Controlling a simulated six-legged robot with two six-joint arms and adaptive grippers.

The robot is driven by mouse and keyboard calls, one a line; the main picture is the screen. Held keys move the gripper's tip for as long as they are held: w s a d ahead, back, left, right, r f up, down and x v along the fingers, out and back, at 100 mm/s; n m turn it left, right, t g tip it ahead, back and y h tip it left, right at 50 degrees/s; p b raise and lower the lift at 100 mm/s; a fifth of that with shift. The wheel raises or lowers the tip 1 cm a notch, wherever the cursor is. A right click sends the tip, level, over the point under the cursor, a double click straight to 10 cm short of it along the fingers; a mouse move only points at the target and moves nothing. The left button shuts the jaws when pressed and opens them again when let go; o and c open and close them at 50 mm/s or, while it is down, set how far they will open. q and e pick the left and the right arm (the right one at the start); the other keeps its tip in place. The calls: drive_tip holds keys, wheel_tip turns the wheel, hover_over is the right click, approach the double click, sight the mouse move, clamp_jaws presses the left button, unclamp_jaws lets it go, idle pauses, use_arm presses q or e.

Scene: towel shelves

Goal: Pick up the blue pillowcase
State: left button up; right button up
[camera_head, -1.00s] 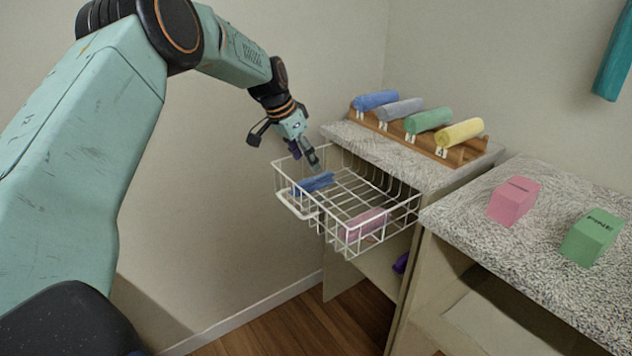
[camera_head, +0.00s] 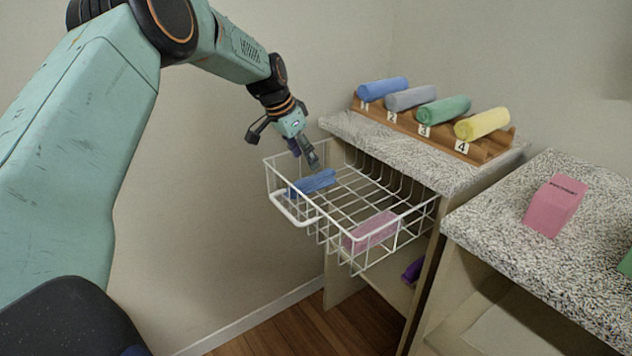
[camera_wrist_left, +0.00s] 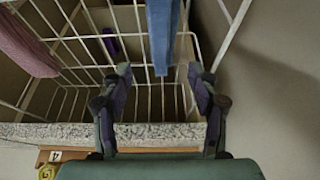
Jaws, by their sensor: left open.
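The blue pillowcase (camera_head: 312,183) is a folded strip of cloth lying in the left part of the pulled-out white wire basket (camera_head: 292,217). In the left wrist view the blue pillowcase (camera_wrist_left: 162,35) hangs into the picture from the top, ahead of the fingertips and roughly between their lines. My left gripper (camera_head: 313,160) is open just above the basket's back left part, close to the cloth. In the left wrist view its two fingers (camera_wrist_left: 160,85) are spread with nothing between them. My right gripper is not in view.
A pink cloth (camera_head: 372,230) lies in the basket's right part. Rolled blue, grey, green and yellow towels sit in a wooden rack (camera_head: 440,138) on the speckled counter (camera_head: 385,140). A pink block (camera_head: 555,205) stands on the right counter. Something purple (camera_head: 413,270) lies below the basket.

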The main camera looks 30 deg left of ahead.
sight(313, 176)
use_arm(q)
drive_tip(key=shift+a+f, duration=0.1)
drive_tip(key=shift+f, duration=0.2)
drive_tip(key=b+x, duration=0.2)
drive_tip(key=x, duration=0.4)
drive_tip(key=shift+f+b, duration=0.15)
drive_tip(key=shift+b, duration=0.2)
drive_tip(key=shift+w+f, duration=0.3)
drive_tip(key=shift+f, duration=0.2)
drive_tip(key=shift+r, duration=0.1)
drive_tip(key=shift+c, duration=0.4)
drive_tip(key=shift+s, duration=0.1)
drive_tip(key=shift+c, duration=0.7)
drive_tip(key=c, duration=0.6)
drive_tip(key=shift+c, duration=0.2)
